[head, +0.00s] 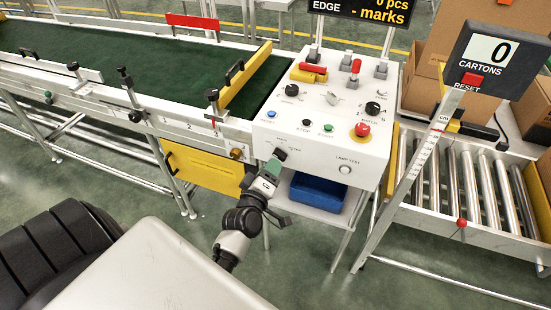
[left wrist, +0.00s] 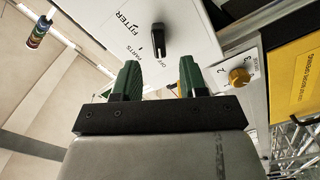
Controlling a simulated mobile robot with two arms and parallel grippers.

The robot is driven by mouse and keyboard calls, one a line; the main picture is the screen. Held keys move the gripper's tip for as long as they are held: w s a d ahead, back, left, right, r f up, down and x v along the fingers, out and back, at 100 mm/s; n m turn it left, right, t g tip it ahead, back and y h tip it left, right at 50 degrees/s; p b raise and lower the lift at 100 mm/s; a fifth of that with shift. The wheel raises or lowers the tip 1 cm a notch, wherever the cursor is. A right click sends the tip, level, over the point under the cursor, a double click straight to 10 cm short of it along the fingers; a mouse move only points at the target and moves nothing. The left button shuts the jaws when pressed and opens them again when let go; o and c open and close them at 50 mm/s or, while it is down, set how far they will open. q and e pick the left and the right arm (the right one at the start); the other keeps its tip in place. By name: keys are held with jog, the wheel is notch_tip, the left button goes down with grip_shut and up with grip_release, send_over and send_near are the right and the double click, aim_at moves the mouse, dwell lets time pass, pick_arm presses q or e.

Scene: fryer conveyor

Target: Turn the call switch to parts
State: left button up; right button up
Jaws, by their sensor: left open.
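The call switch is a black knob (head: 279,153) on the front face of the white control box (head: 345,163), near its left end. In the left wrist view the knob (left wrist: 158,40) stands lengthwise, its lower end towards the OFF label. The PARTS label (left wrist: 134,54) is beside it and FITTER is farther off. My left gripper (head: 271,168) is just in front of the switch. In the left wrist view its green fingers (left wrist: 159,77) are apart, with the knob beyond the gap between them and nothing held. My right gripper is not in view.
A yellow knob (head: 236,153) with a numbered scale is close left of the switch. A lamp test button (head: 345,169) is to its right. A blue bin (head: 318,190) sits below the box. The green conveyor (head: 105,65) is left, and rollers (head: 480,185) are right.

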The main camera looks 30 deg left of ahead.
aim_at(277, 157)
pick_arm(q)
jog(key=x, duration=0.4)
jog(key=shift+d, duration=0.1)
jog(key=shift+w, duration=0.3)
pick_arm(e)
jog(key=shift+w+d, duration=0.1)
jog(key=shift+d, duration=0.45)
pick_arm(q)
grip_shut()
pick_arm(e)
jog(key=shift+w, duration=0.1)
